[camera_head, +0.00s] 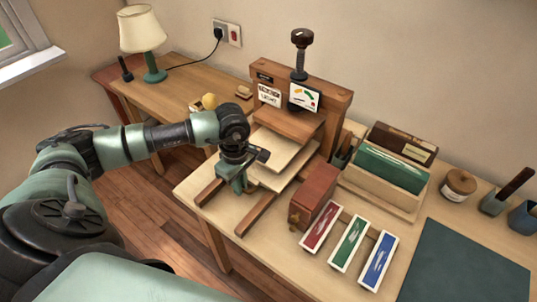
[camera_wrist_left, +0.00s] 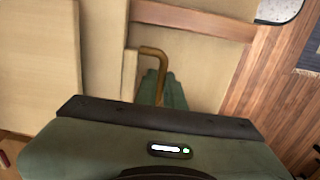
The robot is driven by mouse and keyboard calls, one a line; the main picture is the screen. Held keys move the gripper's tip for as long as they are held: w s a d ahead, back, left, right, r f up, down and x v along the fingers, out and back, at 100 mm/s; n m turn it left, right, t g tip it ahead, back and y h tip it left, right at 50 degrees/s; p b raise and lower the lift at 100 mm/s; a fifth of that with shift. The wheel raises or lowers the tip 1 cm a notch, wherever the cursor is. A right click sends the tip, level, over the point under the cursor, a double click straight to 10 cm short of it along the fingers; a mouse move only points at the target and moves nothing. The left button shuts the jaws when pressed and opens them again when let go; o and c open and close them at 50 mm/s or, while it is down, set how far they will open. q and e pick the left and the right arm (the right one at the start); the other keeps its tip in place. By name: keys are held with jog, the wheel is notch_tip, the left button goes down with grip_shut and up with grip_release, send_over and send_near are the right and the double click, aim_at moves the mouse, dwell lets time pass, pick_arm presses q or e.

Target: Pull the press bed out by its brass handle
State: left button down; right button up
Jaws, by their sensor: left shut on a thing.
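The wooden press (camera_head: 335,105) stands at the back of the table, with a dark screw knob on top. Its pale bed (camera_head: 272,178) lies low at the front, over two brown rails (camera_head: 258,212). Pale boards (camera_wrist_left: 40,60) fill the left of the left wrist view. My left gripper (camera_head: 236,180) is at the bed's front edge. In the left wrist view, its green fingers (camera_wrist_left: 165,92) are shut on the brass handle (camera_wrist_left: 153,52), whose bent top shows above them. The grip itself is partly hidden by the gripper body. My right gripper is out of view.
A red-brown box (camera_head: 313,195) and red, green and blue trays (camera_head: 348,243) stand right of the rails. A book rack (camera_head: 375,192) is behind them. A lamp (camera_head: 144,38) stands at the back left. Open floor (camera_head: 150,215) lies in front of the table.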

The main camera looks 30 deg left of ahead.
pick_arm(q)
jog(key=shift+s+a, duration=0.2)
jog(key=shift+s, duration=2.85)
jog(key=shift+s+a+b, duration=0.2)
jog(key=shift+s+b, duration=0.1)
jog(key=shift+s, duration=2.5)
jog(key=c, duration=1.7)
grip_release()
notch_tip(320, 180, up, 8)
jog(key=p, duration=0.4)
jog(key=shift+p, duration=0.35)
